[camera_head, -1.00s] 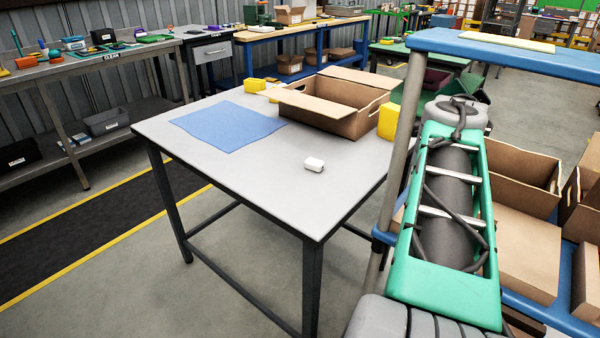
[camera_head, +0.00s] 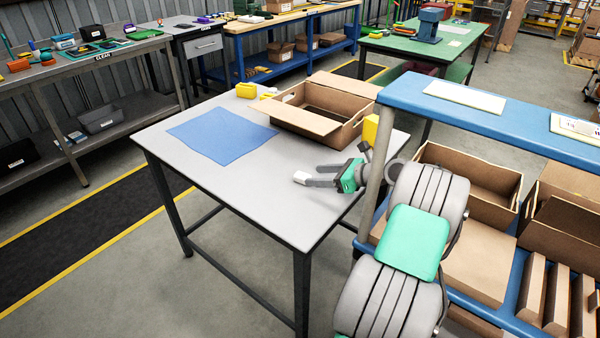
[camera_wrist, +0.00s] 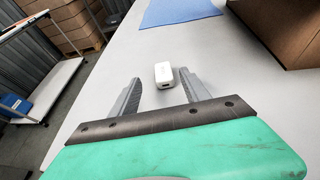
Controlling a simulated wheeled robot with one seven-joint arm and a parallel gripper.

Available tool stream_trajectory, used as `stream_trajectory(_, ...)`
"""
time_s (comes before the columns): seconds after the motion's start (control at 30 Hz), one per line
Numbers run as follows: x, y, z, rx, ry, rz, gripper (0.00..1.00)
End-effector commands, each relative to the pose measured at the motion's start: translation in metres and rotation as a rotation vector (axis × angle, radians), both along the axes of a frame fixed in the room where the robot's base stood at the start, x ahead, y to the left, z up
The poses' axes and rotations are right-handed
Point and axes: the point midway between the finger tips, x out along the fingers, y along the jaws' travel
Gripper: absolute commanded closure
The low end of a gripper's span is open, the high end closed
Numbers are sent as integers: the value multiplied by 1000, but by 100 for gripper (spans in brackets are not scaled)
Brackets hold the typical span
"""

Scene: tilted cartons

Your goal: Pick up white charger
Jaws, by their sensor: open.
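The white charger (camera_wrist: 164,74) lies on the grey table (camera_wrist: 120,70), just beyond my gripper's fingertips in the wrist view and roughly centred between them. My gripper (camera_wrist: 158,84) is open and empty, its two grey fingers apart. In the head view my gripper (camera_head: 314,180) is low over the right part of the table, pointing left. The charger (camera_head: 301,176) shows there as a small white spot at the fingertips, partly hidden by them. I cannot tell how high the fingers are above the table.
An open cardboard box (camera_head: 318,122) stands on the table behind my gripper, with yellow objects (camera_head: 246,90) near it. A blue sheet (camera_head: 215,135) lies flat at left. A blue rack (camera_head: 470,105) with cartons stands close on the right. The table's front is clear.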

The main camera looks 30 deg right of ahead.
Motion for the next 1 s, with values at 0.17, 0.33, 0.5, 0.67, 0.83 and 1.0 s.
stream_trajectory(0.17, 19, 9, -12, -2, 0, 3, 45)
stream_trajectory(0.33, 46, 20, -25, -4, -1, 5, 45)
stream_trajectory(0.5, 53, 22, -27, -6, -2, 0, 45)
stream_trajectory(0.67, 53, 22, -27, -6, -2, 0, 50)
stream_trajectory(0.83, 53, 22, -27, -6, -2, 0, 64)
stream_trajectory(1.0, 53, 22, -27, -6, -2, 0, 78)
